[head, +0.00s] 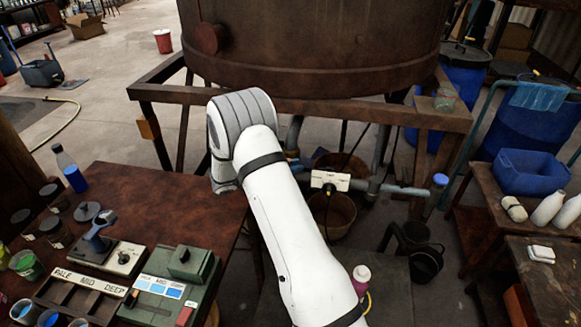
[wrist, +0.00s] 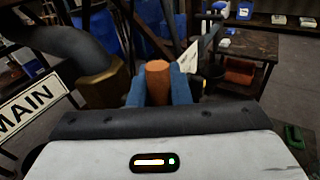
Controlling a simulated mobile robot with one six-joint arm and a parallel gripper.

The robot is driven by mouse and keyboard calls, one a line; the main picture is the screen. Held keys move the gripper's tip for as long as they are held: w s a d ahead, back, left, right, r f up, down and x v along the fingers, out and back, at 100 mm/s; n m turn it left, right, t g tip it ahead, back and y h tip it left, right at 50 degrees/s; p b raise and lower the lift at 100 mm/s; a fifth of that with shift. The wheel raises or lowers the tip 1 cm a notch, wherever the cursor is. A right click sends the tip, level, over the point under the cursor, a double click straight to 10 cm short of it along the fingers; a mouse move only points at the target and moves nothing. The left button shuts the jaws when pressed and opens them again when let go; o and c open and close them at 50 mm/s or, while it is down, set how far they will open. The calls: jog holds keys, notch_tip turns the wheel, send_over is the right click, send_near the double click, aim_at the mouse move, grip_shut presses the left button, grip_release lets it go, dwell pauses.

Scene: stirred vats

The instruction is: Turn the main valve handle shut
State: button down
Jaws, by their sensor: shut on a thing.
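The main valve handle (wrist: 158,74) shows in the wrist view as a rust-orange, rounded grip. My gripper (wrist: 160,88) has its two blue fingers shut on it, one on each side. The handle's lower part and its joint to the valve are hidden behind the gripper body. A white sign reading MAIN (wrist: 30,107) stands close by on the left. A dark bent pipe (wrist: 55,45) runs into a brownish fitting (wrist: 103,85) just left of the fingers. In the head view my white arm covers most of the valve area.
In the head view a big rusty vat (head: 310,45) on a frame (head: 400,115) stands above the arm. A red-brown table (head: 150,205) with a control box (head: 185,290) is at left. A bucket (head: 332,212) and a watering can (head: 425,262) are right of the arm.

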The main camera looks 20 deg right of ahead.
jog(key=shift+s+d+f+m+t+y+b, duration=0.1)
jog(key=shift+f+m+t+y+b, duration=0.5)
jog(key=shift+m+t+y+b, duration=1.05)
jog(key=shift+s+d+f+m+t+y+b, duration=0.1)
jog(key=shift+f+m+t+y+b, duration=0.45)
jog(key=shift+y, duration=2.15)
jog(key=shift+d+f+m+t+y+b, duration=0.1)
jog(key=shift+f+m+t+y+b, duration=0.65)
jog(key=shift+y+b, duration=1.1)
jog(key=shift+y+p, duration=0.3)
jog(key=shift+y, duration=0.1)
jog(key=c, duration=1.3)
grip_release()
jog(key=shift+c, duration=0.2)
jog(key=shift+r, duration=0.1)
